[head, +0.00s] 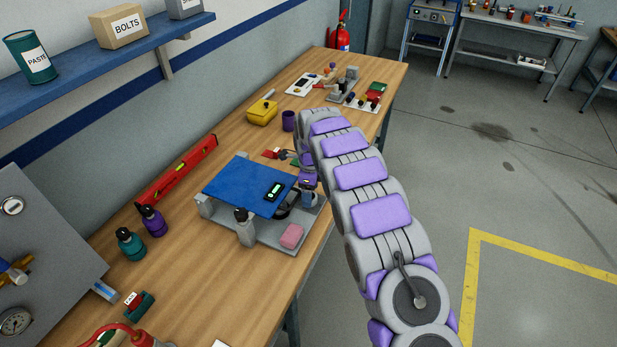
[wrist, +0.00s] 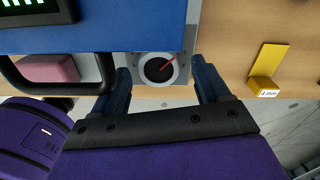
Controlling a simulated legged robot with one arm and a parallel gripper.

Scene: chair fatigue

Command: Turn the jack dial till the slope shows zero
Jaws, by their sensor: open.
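The jack dial (wrist: 158,69) shows in the wrist view as a black knob with a red pointer on a pale round ring. The pointer is directed up and to the right. My gripper (wrist: 162,72) is open, with one blue finger on each side of the dial; I cannot tell whether either touches it. The blue plate (head: 235,180) lies above a grey base (head: 270,238) in the head view. A black slope display (head: 275,190) with green marks rests on the plate, its reading too small to tell. It is partly cut off in the wrist view (wrist: 28,10).
A pink block (head: 292,236) and a grey post (head: 244,228) are on the base. A red level (head: 178,172) lies behind the plate on the wooden bench (head: 235,285). A yellow piece marked 4 mm (wrist: 267,80) is to the right of my gripper.

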